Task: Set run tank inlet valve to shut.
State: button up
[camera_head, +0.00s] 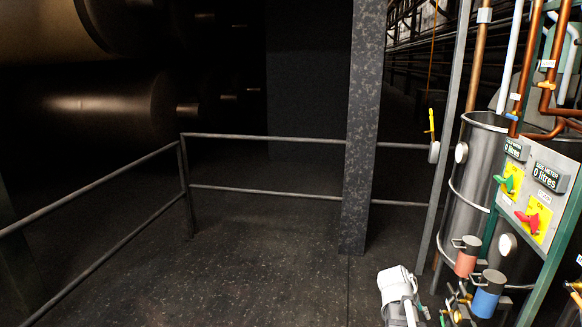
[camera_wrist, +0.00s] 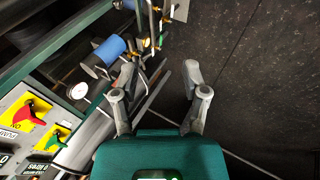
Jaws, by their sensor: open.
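No valve can be read as the run tank inlet valve; the small labels are too blurred. A steel tank (camera_head: 483,150) stands at the right in the head view. In front of it a grey panel (camera_head: 545,180) carries a green handle (camera_head: 505,183) and a red handle (camera_head: 533,220) on yellow plates. The red handle (camera_wrist: 28,113) and green handle (camera_wrist: 52,138) also show at the left in the wrist view. Small brass valve fittings (camera_head: 461,300) sit low by the canisters. My gripper (camera_wrist: 160,75) is open and empty, right of the panel in the wrist view.
A red canister (camera_head: 467,262) and a blue canister (camera_head: 487,295) stand below the panel. Copper pipes (camera_head: 527,70) and a green frame post (camera_head: 548,262) edge the rig. A grey pillar (camera_head: 360,130) and railing (camera_head: 265,190) stand left of it. The dark floor (camera_head: 270,270) is clear.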

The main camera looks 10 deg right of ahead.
jog(key=s+a+f+n+y, duration=0.1)
jog(key=a+y, duration=0.2)
jog(key=a, duration=1.1)
jog(key=s+a+f+n+y, duration=0.1)
jog(key=a+f+y, duration=0.1)
jog(key=a, duration=1.2)
jog(key=shift+s+f+n+y, duration=0.15)
jog(key=shift+s+n+y, duration=0.25)
jog(key=shift+y, duration=0.4)
jog(key=shift+d, duration=0.15)
